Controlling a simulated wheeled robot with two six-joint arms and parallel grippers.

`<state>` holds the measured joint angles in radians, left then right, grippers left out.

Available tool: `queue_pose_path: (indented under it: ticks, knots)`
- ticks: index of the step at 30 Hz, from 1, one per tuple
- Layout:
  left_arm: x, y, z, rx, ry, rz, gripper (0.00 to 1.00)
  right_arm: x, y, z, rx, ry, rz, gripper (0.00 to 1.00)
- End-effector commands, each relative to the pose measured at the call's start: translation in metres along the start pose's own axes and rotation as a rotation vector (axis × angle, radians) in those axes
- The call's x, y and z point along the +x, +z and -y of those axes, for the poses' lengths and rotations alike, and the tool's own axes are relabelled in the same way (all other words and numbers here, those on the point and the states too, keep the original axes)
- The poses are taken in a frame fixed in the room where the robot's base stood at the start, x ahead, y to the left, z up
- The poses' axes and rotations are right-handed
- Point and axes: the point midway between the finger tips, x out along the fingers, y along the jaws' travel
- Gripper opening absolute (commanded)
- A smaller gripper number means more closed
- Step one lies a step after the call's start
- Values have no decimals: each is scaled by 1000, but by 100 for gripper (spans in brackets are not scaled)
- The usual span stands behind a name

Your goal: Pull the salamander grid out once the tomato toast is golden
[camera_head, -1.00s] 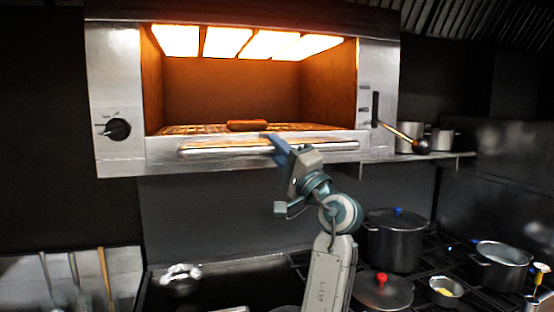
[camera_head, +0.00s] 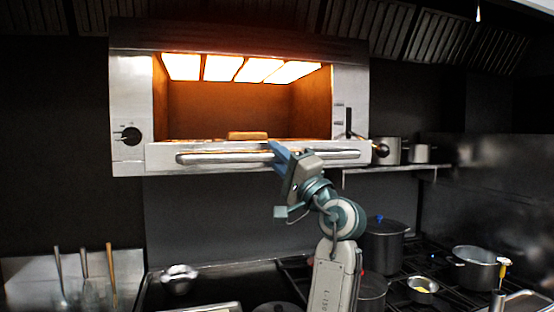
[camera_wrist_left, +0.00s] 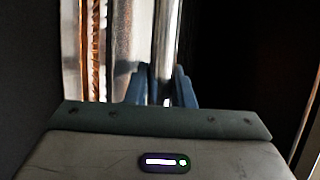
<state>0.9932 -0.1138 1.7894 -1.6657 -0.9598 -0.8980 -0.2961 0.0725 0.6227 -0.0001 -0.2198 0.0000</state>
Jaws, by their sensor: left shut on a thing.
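The salamander (camera_head: 131,90) is a steel wall unit with glowing elements above an open, orange-lit chamber. Its grid (camera_head: 215,141) stands partly out, its front plate and long bar handle (camera_head: 220,158) projecting forward. The toast (camera_head: 248,135) lies on the grid and looks golden tan from the side; its top is barely seen. My left gripper (camera_head: 277,152) is shut on the bar handle, right of its middle. The left wrist view shows the bar (camera_wrist_left: 166,45) running between the blue fingers (camera_wrist_left: 162,88). My right gripper is out of view.
A dark knob (camera_head: 132,136) is on the salamander's left panel. Below right, a hob holds a tall lidded pot (camera_head: 385,238), an open pot (camera_head: 474,268) and a small bowl (camera_head: 422,288). Small pots stand on a shelf (camera_head: 395,170). Utensils (camera_head: 85,275) stand lower left.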

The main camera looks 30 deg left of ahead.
Motion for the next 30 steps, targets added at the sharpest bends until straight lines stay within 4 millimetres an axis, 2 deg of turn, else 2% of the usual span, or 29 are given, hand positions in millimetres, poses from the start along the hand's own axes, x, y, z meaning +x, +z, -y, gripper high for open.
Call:
queue_pose_path:
  ticks: [6,7,10,20,23,30]
  knots:
    - [0,0,0,-1,0,-1,0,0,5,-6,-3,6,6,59]
    - [0,0,0,-1,0,-1,24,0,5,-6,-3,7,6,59]
    - [0,0,0,-1,0,-1,43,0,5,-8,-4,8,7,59]
    - [-3,0,-1,-1,0,-1,43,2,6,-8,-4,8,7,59]
    - [-13,0,-3,-2,2,-2,43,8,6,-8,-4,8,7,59]
    - [-59,0,-5,-3,4,-4,43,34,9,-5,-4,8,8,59]
